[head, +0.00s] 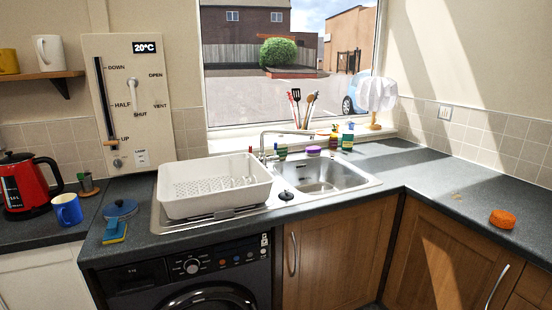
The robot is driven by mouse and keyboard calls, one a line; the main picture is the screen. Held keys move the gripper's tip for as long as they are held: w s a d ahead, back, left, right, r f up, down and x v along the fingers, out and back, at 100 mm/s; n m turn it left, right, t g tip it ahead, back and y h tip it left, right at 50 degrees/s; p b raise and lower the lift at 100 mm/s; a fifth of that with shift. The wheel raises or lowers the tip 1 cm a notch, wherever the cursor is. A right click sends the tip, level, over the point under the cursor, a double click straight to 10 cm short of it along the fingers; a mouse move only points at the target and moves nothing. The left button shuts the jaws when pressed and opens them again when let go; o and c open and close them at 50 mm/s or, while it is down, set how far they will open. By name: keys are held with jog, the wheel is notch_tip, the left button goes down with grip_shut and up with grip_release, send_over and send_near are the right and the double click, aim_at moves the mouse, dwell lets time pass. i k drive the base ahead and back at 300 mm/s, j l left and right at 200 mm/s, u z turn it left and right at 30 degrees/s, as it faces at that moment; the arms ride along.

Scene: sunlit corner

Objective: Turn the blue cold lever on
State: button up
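A chrome tap (263,145) stands behind the sink (330,186), below the window. Its spout reaches to the right over the bowl. The tap's base is partly hidden by the white dish rack and small items beside it. I cannot make out a blue lever on it at this size, nor how such a lever is set. My gripper is not in view.
A white dish rack (215,205) stands on the drainer left of the bowl. Sponges and bottles (347,141) line the back of the sink. A blue mug (67,210) and red kettle (22,186) stand left. The right worktop is mostly clear around an orange sponge (502,219).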

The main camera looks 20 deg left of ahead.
aim_at(274, 159)
jog(key=i+l+u, duration=0.15)
jog(key=i, duration=0.25)
jog(key=i+l+u, duration=0.15)
jog(key=i, duration=0.3)
